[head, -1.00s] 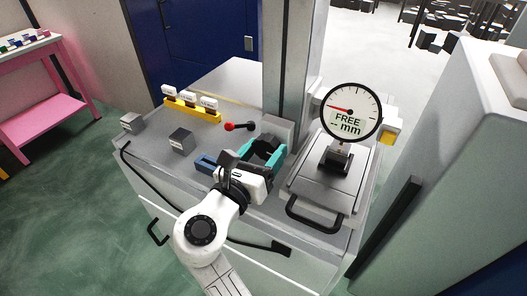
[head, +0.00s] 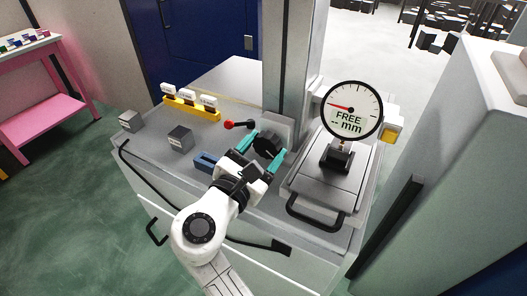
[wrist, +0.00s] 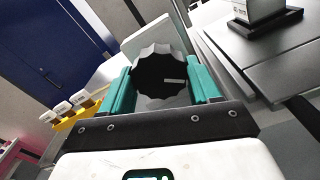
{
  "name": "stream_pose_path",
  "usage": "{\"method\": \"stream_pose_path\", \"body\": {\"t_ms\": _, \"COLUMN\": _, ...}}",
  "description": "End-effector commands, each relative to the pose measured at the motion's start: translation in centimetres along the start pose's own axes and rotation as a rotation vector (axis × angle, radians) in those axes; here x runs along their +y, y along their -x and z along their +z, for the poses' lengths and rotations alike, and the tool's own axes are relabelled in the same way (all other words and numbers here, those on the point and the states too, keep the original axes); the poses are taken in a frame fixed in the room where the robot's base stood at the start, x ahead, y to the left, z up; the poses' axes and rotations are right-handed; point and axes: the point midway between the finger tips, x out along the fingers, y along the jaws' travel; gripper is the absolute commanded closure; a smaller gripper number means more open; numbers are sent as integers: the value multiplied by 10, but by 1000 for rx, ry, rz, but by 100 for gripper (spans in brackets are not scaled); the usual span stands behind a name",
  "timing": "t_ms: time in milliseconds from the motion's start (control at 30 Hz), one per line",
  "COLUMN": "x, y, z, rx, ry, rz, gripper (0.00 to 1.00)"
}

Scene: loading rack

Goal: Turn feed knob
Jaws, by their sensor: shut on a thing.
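The black fluted feed knob (head: 267,145) sits on a light grey block at the foot of the grey column. In the wrist view its dark round face (wrist: 160,75) carries a short pale mark. My gripper (head: 262,151) is shut on the knob, with one teal finger on each side; both fingers also flank it in the wrist view (wrist: 161,88). The round dial gauge (head: 352,109) to the right reads "FREE -- mm", with its red needle pointing left.
A red-tipped lever (head: 229,124) stands just left of the knob. A yellow rack with white labelled pieces (head: 192,108), grey blocks (head: 180,138) and a blue piece (head: 206,161) lie on the bench (head: 150,151). A grey plate with a black handle (head: 313,216) is to the right.

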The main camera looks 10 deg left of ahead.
Motion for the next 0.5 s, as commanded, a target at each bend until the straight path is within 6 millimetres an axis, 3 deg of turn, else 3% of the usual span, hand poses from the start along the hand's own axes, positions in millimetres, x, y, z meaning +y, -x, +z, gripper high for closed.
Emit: {"method": "stream_pose_path", "body": {"t_ms": 500, "x": 0, "y": 0, "z": -1, "rx": 0, "ry": -323, "rz": 1, "gripper": 69}}
